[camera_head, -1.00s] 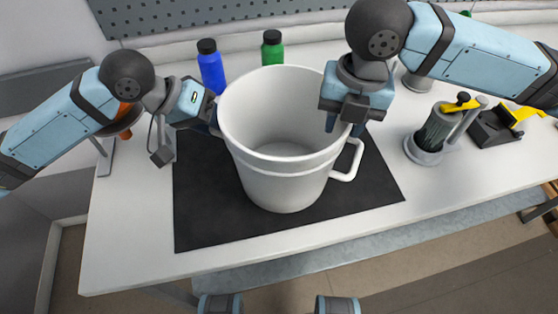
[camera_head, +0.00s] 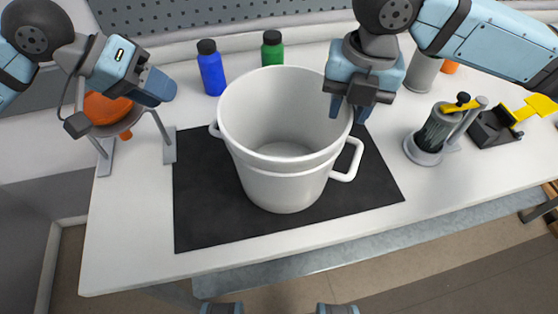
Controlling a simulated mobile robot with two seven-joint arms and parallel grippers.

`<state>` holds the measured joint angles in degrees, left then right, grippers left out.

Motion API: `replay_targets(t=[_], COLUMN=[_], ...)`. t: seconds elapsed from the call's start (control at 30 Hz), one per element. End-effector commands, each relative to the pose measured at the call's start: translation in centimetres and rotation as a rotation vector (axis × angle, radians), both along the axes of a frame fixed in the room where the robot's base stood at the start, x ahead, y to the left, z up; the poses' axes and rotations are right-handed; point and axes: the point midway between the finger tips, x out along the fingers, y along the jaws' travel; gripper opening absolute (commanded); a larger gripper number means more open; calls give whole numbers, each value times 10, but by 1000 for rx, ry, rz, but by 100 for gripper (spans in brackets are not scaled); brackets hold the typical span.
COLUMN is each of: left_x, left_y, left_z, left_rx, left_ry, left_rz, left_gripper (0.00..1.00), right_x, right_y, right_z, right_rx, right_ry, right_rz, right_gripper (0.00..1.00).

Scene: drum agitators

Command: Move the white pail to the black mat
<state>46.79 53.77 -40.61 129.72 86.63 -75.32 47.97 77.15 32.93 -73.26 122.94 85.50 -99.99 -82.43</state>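The white pail (camera_head: 285,185) stands upright on the black mat (camera_head: 210,215), with bare mat showing on its left, front and right. Its handles show at the left (camera_head: 215,130) and the right (camera_head: 348,162). My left gripper (camera_head: 160,90) is up and left of the pail, clear of it; its fingers are seen side-on, so their gap is hidden. My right gripper (camera_head: 349,110) is over the pail's right rim, fingers apart and pointing down. It covers a bit of the rim, and I cannot tell whether it touches.
A blue bottle (camera_head: 211,72) and a green bottle (camera_head: 272,50) stand behind the pail. An orange item in a stand (camera_head: 105,110) is under my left gripper. A dark cylinder holder (camera_head: 435,132) and a black-and-yellow device (camera_head: 495,125) are at the right.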

Motion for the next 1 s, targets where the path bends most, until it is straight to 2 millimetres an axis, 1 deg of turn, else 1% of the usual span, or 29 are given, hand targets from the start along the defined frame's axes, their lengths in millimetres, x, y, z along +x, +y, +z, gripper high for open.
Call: replay_targets(t=[0.03,0.2,0.3,0.4,0.6,1.0], left_x=[0,0,0,0,0,0], left_y=[0,0,0,0,0,0], left_z=[0,0,0,0,0,0], left_rx=[0,0,0,-1,-1,-1], left_ry=[0,0,0,0,0,0], left_rz=[0,0,0,0,0,0], left_gripper=[38,38,38,38,38,38], right_x=[1,0,-1,-1,-1,-1], right_y=[0,-3,-4,-5,-6,-6], right_z=[13,49,66,77,86,85], right_rx=[2,1,0,1,0,0], right_ry=[-5,-3,-3,-2,0,0], right_rz=[1,1,2,1,1,1], right_gripper=[32,32,32,32,32,32])
